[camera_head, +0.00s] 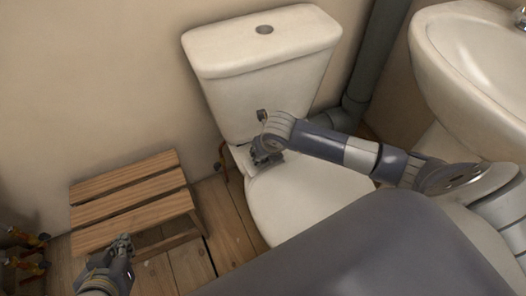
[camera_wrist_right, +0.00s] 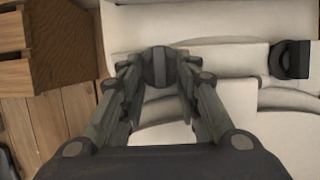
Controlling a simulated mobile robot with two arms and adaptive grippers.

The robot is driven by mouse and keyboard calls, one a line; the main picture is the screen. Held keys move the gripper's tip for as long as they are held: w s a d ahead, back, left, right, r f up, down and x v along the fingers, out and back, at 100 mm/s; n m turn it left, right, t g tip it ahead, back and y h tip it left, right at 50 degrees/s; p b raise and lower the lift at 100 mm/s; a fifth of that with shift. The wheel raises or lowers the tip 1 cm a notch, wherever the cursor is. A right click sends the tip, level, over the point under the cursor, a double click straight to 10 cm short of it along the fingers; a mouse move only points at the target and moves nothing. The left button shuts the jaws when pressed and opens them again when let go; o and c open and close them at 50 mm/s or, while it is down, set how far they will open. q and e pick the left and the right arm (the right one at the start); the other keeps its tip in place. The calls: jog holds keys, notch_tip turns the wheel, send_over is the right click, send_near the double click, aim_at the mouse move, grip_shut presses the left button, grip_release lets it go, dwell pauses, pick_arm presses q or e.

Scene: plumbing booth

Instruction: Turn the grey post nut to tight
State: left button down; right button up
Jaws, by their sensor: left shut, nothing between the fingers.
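The grey post nut (camera_wrist_right: 160,68) is a dark round piece with a raised bar across it, at the back of the white toilet seat in the right wrist view. My right gripper (camera_wrist_right: 156,72) has its fingers apart, one on each side of the nut. A narrow gap shows on the left; I cannot tell whether the right finger touches it. In the head view my right gripper (camera_head: 266,152) is low at the seat's rear left corner and hides the nut. My left gripper (camera_head: 123,242) is shut and empty, in front of the wooden stool.
The toilet cistern (camera_head: 262,75) stands close behind my right gripper. A second dark fitting (camera_wrist_right: 290,60) is to the right of the nut. The slatted stool (camera_head: 130,200) is at left, the basin (camera_head: 475,60) at right. Pipe valves (camera_head: 25,250) stick out at far left.

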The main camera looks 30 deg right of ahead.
jog(key=shift+w+r, duration=0.15)
jog(key=shift+r, duration=0.1)
jog(key=shift+r, duration=0.25)
jog(key=v, duration=1.1)
jog(key=shift+s, duration=0.25)
